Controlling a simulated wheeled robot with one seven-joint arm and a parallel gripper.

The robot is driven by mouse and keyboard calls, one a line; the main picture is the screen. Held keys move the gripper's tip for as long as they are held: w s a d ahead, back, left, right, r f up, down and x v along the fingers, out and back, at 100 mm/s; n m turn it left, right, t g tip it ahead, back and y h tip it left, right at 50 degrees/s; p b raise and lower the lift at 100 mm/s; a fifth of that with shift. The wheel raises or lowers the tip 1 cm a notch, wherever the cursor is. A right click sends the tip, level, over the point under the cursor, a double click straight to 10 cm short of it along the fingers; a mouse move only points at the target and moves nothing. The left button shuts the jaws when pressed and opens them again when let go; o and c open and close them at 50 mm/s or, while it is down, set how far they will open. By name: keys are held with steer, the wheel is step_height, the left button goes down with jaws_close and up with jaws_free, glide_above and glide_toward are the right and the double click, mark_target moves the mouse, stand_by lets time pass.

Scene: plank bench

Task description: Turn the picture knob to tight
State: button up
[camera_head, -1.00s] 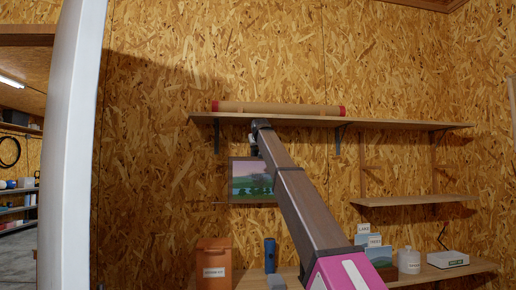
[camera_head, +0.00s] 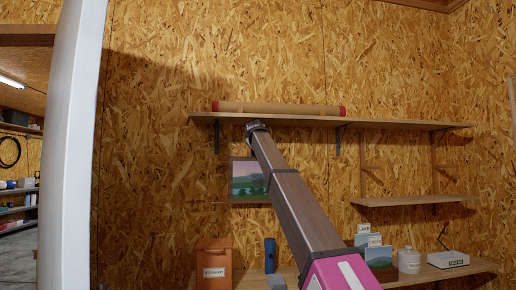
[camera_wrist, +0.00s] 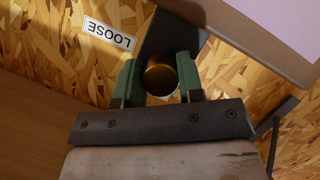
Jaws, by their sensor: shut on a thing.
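The picture (camera_head: 246,178), a landscape with green trees under a pale sky, hangs on the chipboard wall below the top shelf, its right side hidden by my arm. The round brass knob (camera_wrist: 160,78) shows in the wrist view between the two green fingers of my gripper (camera_wrist: 161,82), which are shut on it. A white label reading LOOSE (camera_wrist: 109,33) is on the wall, upside down in the wrist view, left of the knob. In the head view my arm's end is just under the shelf, and the knob is hidden there. No "tight" label shows.
The top shelf (camera_head: 400,124) runs close above my arm's end and carries a long tube with red ends (camera_head: 280,108). A smaller shelf (camera_head: 415,200) is at right. The bench below holds a brown box (camera_head: 214,262), a blue object (camera_head: 270,254) and other items.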

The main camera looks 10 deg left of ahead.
steer(key=o, duration=0.9)
steer(key=v, duration=1)
steer(key=shift+s+a+r, duration=0.1)
steer(key=shift+s+r, duration=0.05)
steer(key=shift+s, duration=0.25)
